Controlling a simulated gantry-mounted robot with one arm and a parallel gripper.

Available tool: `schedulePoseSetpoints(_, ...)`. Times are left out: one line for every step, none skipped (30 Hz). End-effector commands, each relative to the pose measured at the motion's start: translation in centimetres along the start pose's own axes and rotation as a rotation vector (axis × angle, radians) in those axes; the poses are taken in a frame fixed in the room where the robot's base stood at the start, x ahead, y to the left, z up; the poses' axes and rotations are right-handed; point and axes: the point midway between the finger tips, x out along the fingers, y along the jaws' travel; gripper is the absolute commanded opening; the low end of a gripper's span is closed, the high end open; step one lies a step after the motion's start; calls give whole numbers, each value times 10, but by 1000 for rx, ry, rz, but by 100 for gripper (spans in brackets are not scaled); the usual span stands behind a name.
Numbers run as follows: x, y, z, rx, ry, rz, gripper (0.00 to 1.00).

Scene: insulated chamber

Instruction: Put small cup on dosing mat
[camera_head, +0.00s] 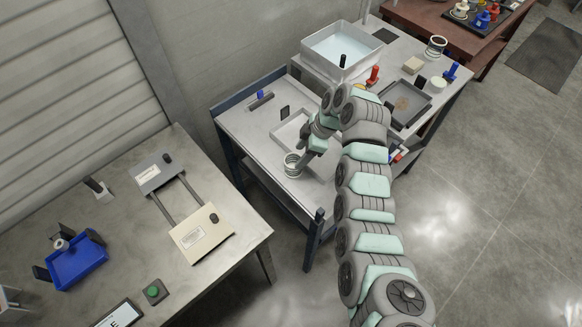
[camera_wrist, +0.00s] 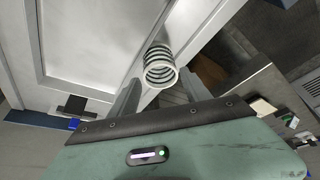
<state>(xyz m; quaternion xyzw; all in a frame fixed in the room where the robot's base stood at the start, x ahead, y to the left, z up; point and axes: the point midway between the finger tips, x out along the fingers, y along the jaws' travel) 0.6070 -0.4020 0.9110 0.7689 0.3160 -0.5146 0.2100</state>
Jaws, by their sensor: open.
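A small ringed cup (camera_head: 292,160), pale with dark bands, stands on the near end of the grey workbench. In the wrist view, the cup (camera_wrist: 161,70) shows just beyond and between the fingertips. My gripper (camera_head: 303,160) is open and low beside the cup; I cannot tell whether a finger touches it. In the wrist view, my gripper (camera_wrist: 160,90) has its two fingers apart, with nothing held. A flat dark square (camera_head: 384,35) at the bench's far end may be the dosing mat; I cannot be sure.
A shallow white tray (camera_head: 283,138) lies behind my gripper. A large white bin (camera_head: 316,58), a grey tray (camera_head: 424,108), red and blue handled items and a second banded cup (camera_head: 436,47) crowd the far half. A separate table (camera_head: 215,262) stands at left.

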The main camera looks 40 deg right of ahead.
Motion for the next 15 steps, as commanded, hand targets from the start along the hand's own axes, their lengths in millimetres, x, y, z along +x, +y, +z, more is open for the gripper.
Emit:
schedulePoseSetpoints(8,-1,0,0,0,-2,56)
schedulePoseSetpoints(10,0,0,0,0,-1,56)
schedulePoseSetpoints(12,0,0,0,0,-1,56)
schedulePoseSetpoints(13,0,0,0,0,0,56)
schedulePoseSetpoints(14,0,0,0,1,0,56)
schedulePoseSetpoints(16,0,0,0,1,1,56)
schedulePoseSetpoints(18,0,0,0,1,0,56)
schedulePoseSetpoints(20,0,0,0,1,1,56)
schedulePoseSetpoints(24,0,0,0,1,0,56)
schedulePoseSetpoints(28,0,0,0,0,-1,56)
schedulePoseSetpoints(32,-1,1,0,0,-2,56)
schedulePoseSetpoints(37,-1,1,0,0,-3,56)
schedulePoseSetpoints(41,-1,1,1,0,-2,56)
schedulePoseSetpoints(44,0,2,1,0,-1,56)
schedulePoseSetpoints(52,0,2,1,0,-1,56)
